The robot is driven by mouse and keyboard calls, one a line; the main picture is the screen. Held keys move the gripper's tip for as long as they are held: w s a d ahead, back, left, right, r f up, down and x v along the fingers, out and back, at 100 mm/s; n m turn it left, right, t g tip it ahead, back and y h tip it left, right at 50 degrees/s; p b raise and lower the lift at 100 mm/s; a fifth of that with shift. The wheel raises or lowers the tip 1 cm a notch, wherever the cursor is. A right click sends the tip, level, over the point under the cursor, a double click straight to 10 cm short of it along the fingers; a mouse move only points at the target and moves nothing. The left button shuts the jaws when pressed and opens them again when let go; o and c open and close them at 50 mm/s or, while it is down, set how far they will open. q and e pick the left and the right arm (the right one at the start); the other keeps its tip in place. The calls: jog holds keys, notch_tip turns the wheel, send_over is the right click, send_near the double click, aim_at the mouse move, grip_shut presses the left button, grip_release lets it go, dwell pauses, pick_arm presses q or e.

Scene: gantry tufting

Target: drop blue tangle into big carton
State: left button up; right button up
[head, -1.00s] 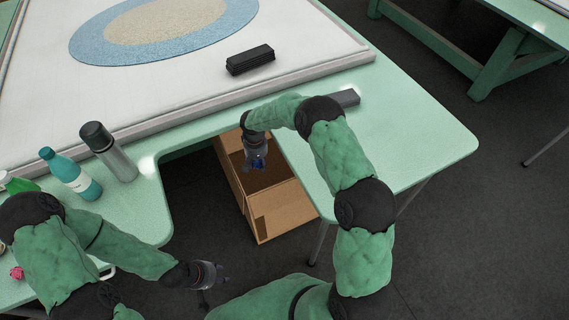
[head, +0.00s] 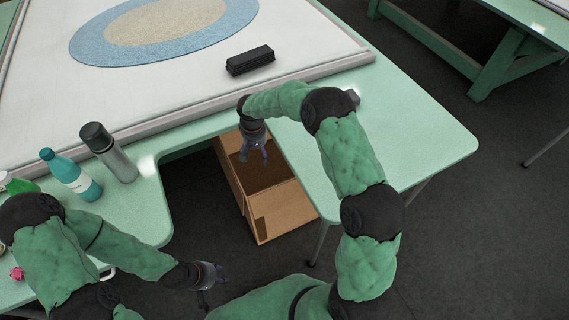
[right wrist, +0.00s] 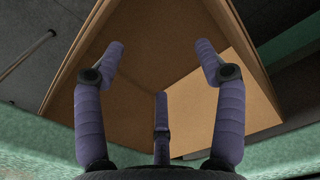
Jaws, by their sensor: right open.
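The big carton (head: 285,211) stands open on the floor in the table's cut-out, and its brown inside (right wrist: 160,45) fills much of the right wrist view. My right gripper (head: 255,160) points down over the carton's opening. In the right wrist view its fingers (right wrist: 160,58) are spread with nothing between them. The blue tangle does not show in either current view; the carton's inside is partly hidden by the gripper. My left gripper (head: 218,275) hangs low in front of the table, apart from the carton, its fingers too small to read.
A grey flask (head: 108,152), a teal bottle (head: 71,175) and a small pink object (head: 17,273) are on the left of the green table (head: 430,140). A black block (head: 250,60) lies on the white frame surface. A grey block is partly hidden behind my right arm.

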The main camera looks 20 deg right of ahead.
jog(key=shift+r, duration=2.75)
